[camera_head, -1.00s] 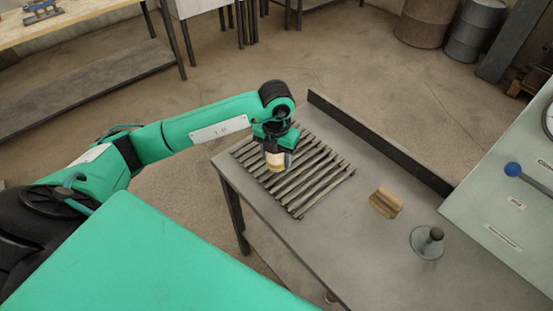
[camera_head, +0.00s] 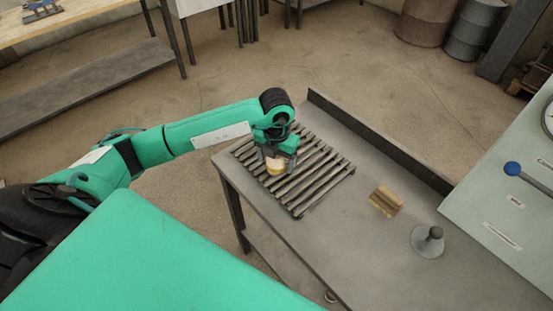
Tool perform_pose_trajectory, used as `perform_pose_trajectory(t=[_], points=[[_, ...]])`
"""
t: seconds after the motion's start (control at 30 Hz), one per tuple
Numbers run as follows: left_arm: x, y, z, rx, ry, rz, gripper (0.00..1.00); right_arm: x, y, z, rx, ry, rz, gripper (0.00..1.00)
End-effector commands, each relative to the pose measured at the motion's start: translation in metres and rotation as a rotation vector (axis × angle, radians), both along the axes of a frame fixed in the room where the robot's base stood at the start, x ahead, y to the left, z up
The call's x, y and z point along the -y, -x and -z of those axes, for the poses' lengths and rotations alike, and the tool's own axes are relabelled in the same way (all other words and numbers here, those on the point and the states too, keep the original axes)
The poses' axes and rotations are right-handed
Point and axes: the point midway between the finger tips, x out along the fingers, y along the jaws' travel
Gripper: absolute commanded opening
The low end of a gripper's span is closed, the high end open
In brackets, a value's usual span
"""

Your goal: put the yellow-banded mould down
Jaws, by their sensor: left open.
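The yellow-banded mould (camera_head: 276,167) is a small pale cup with a yellow band around it. It stands upright on the slatted grey rack (camera_head: 313,182), near the rack's left part. My left gripper (camera_head: 276,158) is directly above and around the mould, pointing down, with its jaws open. Part of the mould is hidden by the gripper. I cannot tell whether a finger still touches it. My right gripper is not in view.
The rack lies on a grey metal table (camera_head: 350,245) with a dark raised back edge (camera_head: 375,142). A tan wooden block (camera_head: 386,201) and a glassy disc with a dark knob (camera_head: 428,242) stand to the right. A pale panel with a blue-knobbed lever (camera_head: 513,169) is at far right.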

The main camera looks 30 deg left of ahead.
Motion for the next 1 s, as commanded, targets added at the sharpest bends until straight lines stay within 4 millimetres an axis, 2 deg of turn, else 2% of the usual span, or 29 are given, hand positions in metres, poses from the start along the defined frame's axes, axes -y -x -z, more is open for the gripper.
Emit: perform_pose_trajectory(t=[0.13, 0.27, 0.4, 0.6, 0.8, 1.0], points=[[0.0, -0.001, -0.018, 0.004, 0.001, 0.0, 0.74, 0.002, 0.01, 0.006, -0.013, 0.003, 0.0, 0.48], [0.0, -0.002, -0.047, 0.007, 0.002, 0.002, 0.74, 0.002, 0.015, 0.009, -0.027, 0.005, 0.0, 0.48], [0.0, -0.001, -0.078, 0.006, 0.001, 0.002, 0.74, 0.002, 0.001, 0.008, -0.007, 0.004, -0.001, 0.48], [0.0, -0.001, -0.11, 0.003, 0.001, 0.001, 0.74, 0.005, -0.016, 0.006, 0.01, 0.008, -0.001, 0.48], [0.0, 0.0, -0.121, 0.001, 0.0, 0.0, 0.74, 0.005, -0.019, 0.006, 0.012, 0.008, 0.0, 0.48], [0.0, 0.0, -0.122, 0.0, 0.001, 0.0, 0.74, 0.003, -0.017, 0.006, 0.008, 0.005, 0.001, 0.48]])
